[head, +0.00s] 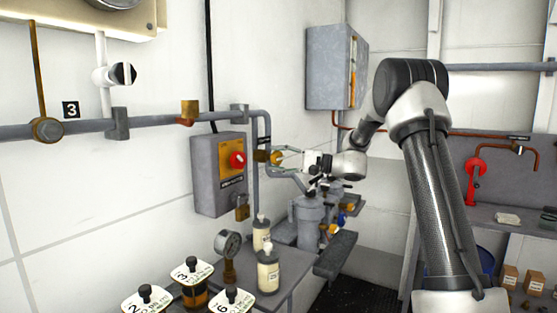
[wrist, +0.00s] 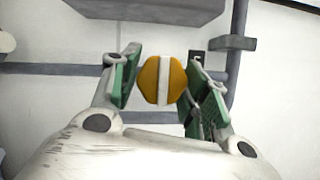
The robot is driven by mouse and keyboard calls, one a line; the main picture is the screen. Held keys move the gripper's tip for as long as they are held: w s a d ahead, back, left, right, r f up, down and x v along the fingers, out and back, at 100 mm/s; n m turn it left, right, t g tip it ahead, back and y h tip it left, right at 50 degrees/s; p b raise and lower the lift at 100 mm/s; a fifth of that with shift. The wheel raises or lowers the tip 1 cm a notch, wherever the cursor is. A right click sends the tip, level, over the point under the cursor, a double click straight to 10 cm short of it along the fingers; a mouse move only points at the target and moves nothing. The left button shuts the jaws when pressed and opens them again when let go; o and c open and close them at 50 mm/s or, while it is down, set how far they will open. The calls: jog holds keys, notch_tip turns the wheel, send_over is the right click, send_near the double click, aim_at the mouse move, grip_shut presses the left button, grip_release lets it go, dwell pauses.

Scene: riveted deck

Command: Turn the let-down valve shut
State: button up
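A round yellow valve knob (head: 276,158) with a brass body sits by the upright pipe, right of the grey switch box. In the wrist view the knob (wrist: 150,80) faces me, its white stripe upright in the picture. My gripper (head: 287,157) is at the knob, reaching in from the right in the head view. In the wrist view my gripper (wrist: 165,88) is open, with green-padded fingers on either side of the knob. The left pad is very close to it; I cannot tell whether it touches. The valve body behind the knob is hidden in the wrist view.
The grey switch box (head: 210,175) with a red knob and a padlock (head: 242,208) is left of the valve. A grey pump (head: 310,218) stands below my gripper. Bottles and a gauge (head: 228,243) stand on the bench in front. A grey cabinet (head: 330,65) hangs above.

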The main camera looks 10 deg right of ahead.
jog(key=shift+o, duration=1.1)
jog(key=r+v, duration=0.1)
jog(key=v, duration=1.1)
jog(key=shift+f, duration=0.45)
